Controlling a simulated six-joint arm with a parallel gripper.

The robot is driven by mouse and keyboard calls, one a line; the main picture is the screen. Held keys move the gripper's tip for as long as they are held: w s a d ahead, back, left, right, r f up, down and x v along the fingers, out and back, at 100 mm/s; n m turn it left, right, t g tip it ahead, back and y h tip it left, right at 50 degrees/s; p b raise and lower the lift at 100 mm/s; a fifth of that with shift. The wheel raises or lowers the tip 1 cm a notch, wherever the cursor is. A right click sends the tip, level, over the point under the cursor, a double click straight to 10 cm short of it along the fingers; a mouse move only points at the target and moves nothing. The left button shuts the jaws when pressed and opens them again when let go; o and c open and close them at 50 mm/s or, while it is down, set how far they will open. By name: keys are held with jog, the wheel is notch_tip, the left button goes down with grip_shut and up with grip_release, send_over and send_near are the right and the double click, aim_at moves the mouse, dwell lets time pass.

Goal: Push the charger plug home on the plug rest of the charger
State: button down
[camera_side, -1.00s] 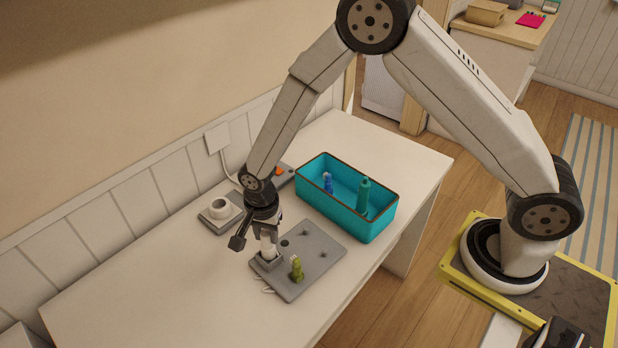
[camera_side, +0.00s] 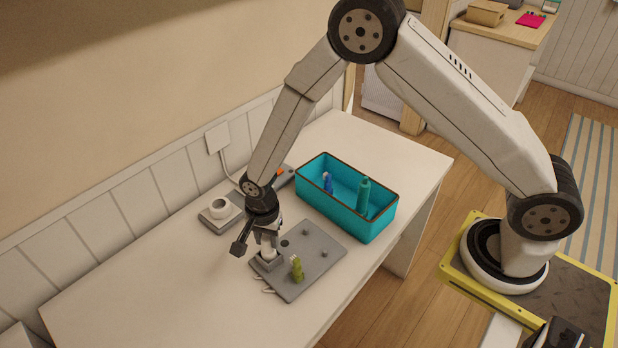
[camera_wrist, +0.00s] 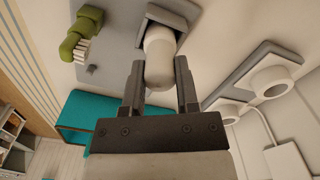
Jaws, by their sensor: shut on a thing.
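The white, rounded charger plug (camera_wrist: 160,52) is between the two fingers of my gripper (camera_wrist: 160,68) in the wrist view. My gripper is shut on it. In the side view my gripper (camera_side: 266,237) points down over a grey square block (camera_side: 265,263) on a flat grey board (camera_side: 318,262). The block, seemingly the plug rest, also shows in the wrist view (camera_wrist: 182,14). The plug's far end is at or inside this block; how deep it sits is hidden. The plug looks roughly upright.
A green object (camera_side: 297,269) stands on the board near the block. A teal bin (camera_side: 375,227) with bottles is behind to the right. A grey strip with a white ring (camera_side: 220,208) lies near the wall. The front left table is clear.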

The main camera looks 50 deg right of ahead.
jog(key=shift+f, duration=0.35)
jog(key=shift+c, duration=1.4)
grip_release()
jog(key=shift+r, duration=0.1)
jog(key=shift+r, duration=3.8)
